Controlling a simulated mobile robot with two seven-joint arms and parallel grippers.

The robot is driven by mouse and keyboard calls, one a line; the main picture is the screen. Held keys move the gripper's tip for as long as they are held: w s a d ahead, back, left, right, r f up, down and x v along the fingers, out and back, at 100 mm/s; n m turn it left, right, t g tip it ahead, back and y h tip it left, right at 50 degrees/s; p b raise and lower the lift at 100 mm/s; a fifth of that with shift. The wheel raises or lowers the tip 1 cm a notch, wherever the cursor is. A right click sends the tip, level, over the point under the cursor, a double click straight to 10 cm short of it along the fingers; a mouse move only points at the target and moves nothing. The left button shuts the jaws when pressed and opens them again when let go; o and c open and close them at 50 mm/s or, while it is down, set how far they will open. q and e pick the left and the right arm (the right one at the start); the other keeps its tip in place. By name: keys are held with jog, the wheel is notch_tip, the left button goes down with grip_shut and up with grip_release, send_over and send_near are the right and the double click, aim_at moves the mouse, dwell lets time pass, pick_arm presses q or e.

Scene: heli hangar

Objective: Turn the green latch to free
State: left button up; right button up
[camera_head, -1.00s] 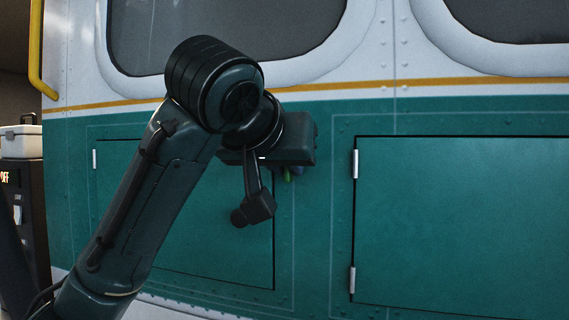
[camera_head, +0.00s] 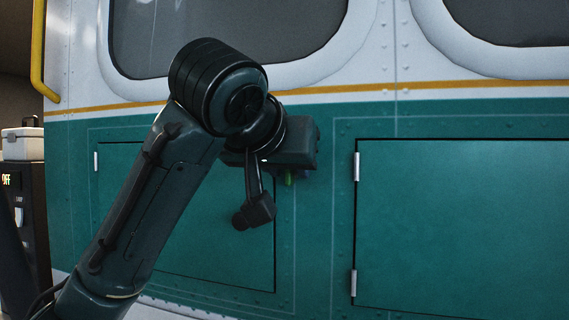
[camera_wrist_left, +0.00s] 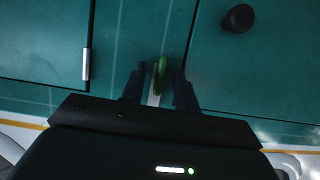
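The green latch (camera_wrist_left: 159,76) shows in the left wrist view as a narrow upright bar on the teal panel seam. In the head view only a small green piece of it (camera_head: 290,179) shows below my left gripper. My left gripper (camera_wrist_left: 158,88) has its two dark fingers on either side of the latch, with narrow gaps on both sides, so it looks open around it. In the head view the left gripper's dark body (camera_head: 290,150) hides most of the latch. My right gripper is not in view.
A teal hatch door (camera_head: 460,220) with silver hinges lies to the right, and another (camera_head: 190,230) lies behind my left arm. A dark round knob (camera_wrist_left: 238,18) shows in the wrist view. A dark cabinet (camera_head: 32,210) with an "OFF" display stands at far left.

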pick_arm(q)
jog(key=b+v, duration=0.4)
jog(key=v, duration=0.9)
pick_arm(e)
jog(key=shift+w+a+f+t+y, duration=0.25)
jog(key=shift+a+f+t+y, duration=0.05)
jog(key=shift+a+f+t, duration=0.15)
